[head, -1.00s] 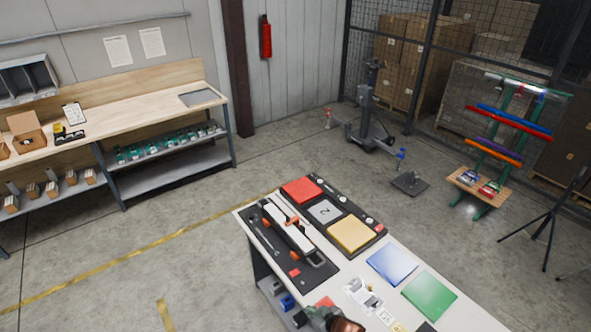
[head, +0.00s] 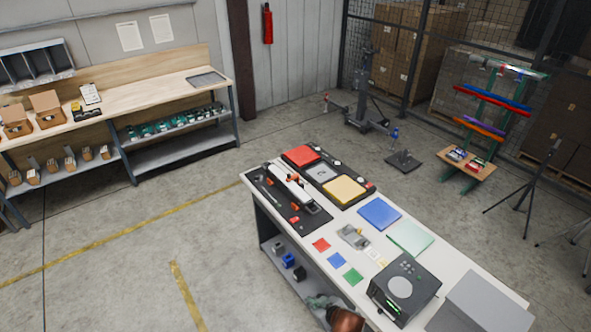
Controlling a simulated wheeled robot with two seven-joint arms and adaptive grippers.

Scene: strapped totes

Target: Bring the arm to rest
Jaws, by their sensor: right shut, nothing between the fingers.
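My left gripper is out of view.
The table holds a black tray with a white-and-orange tool (head: 291,184), red and yellow panels, blue (head: 379,212) and green sheets, small colored squares, a dark device (head: 404,289) and a grey box (head: 481,306). Open floor (head: 120,270) lies to the left.

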